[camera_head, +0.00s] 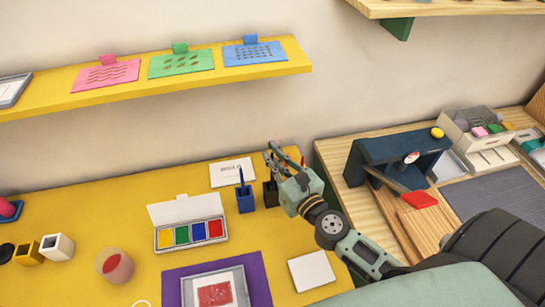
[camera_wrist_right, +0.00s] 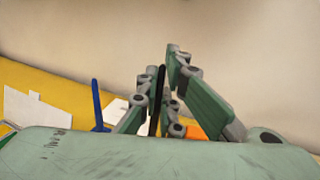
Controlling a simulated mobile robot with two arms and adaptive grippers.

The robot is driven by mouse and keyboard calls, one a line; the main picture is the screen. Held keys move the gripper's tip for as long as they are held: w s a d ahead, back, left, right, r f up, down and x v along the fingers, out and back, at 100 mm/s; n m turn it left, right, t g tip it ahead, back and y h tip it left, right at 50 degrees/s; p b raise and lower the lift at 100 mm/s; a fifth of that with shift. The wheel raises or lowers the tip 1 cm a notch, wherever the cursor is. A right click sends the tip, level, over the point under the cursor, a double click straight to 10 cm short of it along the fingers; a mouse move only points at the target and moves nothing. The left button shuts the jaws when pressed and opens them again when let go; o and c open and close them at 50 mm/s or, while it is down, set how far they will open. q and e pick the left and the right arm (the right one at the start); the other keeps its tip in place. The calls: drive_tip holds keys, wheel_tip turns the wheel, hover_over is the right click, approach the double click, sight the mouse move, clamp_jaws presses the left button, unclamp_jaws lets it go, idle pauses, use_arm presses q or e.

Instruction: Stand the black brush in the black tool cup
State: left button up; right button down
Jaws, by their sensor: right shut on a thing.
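The black tool cup (camera_head: 270,194) stands on the yellow table, just right of the blue cup, partly hidden by my right gripper. My right gripper (camera_head: 275,155) is above and beside this cup, in the head view. In the right wrist view my right gripper (camera_wrist_right: 169,75) is shut on the thin black brush (camera_wrist_right: 154,116), which stands roughly upright between the fingers. The brush's lower end is hidden, so I cannot tell whether it is inside the cup. My left gripper is not in view.
A blue cup (camera_head: 246,200) with a blue brush (camera_head: 240,177) stands close on the left. A white card (camera_head: 232,172) lies behind it. An open paint box (camera_head: 190,233) is further left. A yellow shelf (camera_head: 160,77) hangs above; a wooden table (camera_head: 385,220) adjoins on the right.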

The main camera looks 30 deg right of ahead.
drive_tip(key=shift+f, duration=0.35)
drive_tip(key=c, duration=1.9)
unclamp_jaws()
drive_tip(key=shift+o, duration=0.2)
drive_tip(key=s, duration=1.2)
drive_tip(key=shift+d, duration=0.35)
